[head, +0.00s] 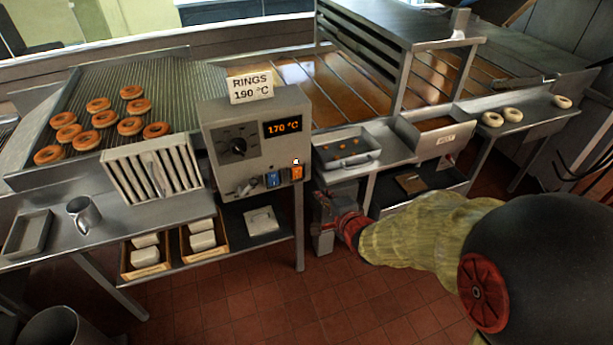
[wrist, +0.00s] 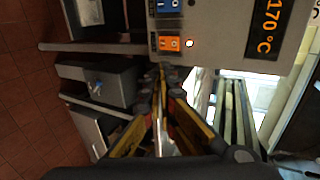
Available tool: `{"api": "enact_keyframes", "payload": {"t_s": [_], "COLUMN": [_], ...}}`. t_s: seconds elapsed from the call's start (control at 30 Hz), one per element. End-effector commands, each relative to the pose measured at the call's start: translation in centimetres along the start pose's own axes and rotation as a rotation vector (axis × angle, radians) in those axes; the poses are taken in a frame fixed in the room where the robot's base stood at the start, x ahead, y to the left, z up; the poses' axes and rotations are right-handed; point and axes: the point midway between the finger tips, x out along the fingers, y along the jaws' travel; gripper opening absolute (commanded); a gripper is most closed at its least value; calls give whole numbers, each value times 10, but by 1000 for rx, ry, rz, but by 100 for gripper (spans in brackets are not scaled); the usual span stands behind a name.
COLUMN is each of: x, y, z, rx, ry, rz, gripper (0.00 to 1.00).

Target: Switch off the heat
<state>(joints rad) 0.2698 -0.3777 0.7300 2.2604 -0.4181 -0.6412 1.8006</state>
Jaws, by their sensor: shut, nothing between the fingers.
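The grey control box (head: 215,125) has a black dial (head: 238,147), an orange display (head: 283,127) reading 170 °C, a blue switch (head: 272,180) and an orange switch (head: 297,172). A small lamp (head: 296,161) glows beside the orange switch. In the wrist view, the orange switch (wrist: 169,43), lit lamp (wrist: 190,43), blue switch (wrist: 168,4) and display (wrist: 267,28) show close up. My gripper (wrist: 166,72) is shut and empty, its tips just below the orange switch in that picture. They look apart from it. In the head view my gripper (head: 322,202) is right of and below the box.
A sign (head: 250,87) on the box reads RINGS 190 °C. Brown rings (head: 103,119) lie on the rack at left. A slatted metal piece (head: 153,170) stands left of the box. A grey tray (head: 347,148) sits right of it, near my gripper.

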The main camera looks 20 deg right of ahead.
Motion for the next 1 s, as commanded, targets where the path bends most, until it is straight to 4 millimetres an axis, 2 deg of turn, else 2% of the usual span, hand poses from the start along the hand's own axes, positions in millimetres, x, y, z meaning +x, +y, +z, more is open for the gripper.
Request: {"api": "enact_keyframes", "payload": {"t_s": [0.27, 0.37, 0.77, 1.0], "x": [9, 23, 101, 127], "y": [1, 3, 4, -14], "z": [0, 0, 0, 0], "rx": [-2, -2, -3, -3], "ry": [0, -1, -1, 0], "rz": [1, 2, 3, 0], "gripper": [0, 0, 0, 0]}}
